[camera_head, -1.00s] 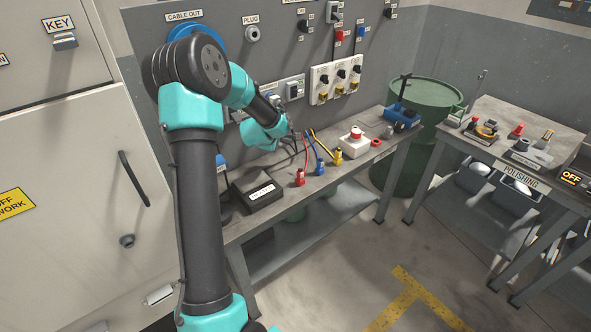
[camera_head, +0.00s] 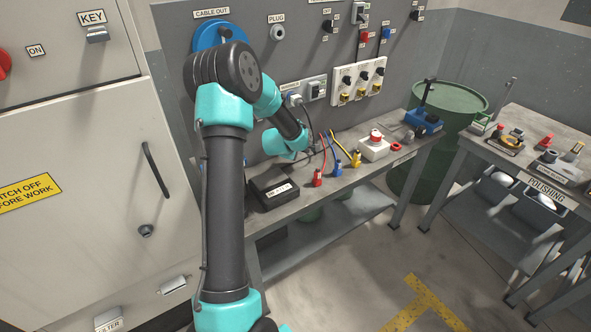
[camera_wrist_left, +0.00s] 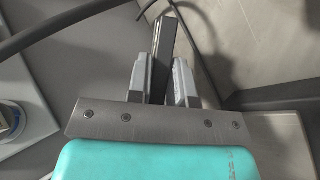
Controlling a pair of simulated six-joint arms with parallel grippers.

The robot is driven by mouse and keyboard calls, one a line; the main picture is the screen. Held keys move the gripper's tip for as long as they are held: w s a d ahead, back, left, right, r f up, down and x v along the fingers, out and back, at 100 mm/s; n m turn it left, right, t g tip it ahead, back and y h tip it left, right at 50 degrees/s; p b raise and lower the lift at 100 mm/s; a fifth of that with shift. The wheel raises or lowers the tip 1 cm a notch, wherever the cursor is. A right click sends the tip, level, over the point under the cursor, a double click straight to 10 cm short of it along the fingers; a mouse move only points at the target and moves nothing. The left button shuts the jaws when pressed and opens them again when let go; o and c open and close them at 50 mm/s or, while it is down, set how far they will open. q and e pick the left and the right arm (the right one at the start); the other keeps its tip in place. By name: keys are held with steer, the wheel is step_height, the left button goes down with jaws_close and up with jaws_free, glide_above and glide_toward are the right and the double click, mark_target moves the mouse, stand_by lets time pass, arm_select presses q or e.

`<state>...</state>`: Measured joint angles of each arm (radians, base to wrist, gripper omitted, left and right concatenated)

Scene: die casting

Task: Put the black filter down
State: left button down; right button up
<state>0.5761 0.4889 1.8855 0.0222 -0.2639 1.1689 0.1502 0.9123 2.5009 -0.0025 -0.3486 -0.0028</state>
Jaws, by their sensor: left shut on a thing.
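My left gripper (camera_wrist_left: 160,78) is shut on a thin dark slab, the black filter (camera_wrist_left: 163,48), which sticks out beyond the two grey fingers in the left wrist view. In the head view my left gripper (camera_head: 316,146) is small above the back of the workbench, by the wall panel. The filter cannot be made out clearly there. My right gripper is not in view.
On the workbench (camera_head: 335,188) stand a black labelled box (camera_head: 272,188), red, blue and yellow plugs with cables, and a white box with a red button (camera_head: 375,147). A FILTER label (camera_head: 108,324) is at the cabinet's lower left. A green drum (camera_head: 450,100) stands behind.

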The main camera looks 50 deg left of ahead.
arm_select(q)
steer(key=shift+f, duration=2.8)
steer(key=c, duration=1.2)
jaws_free()
steer(key=shift+v, duration=4)
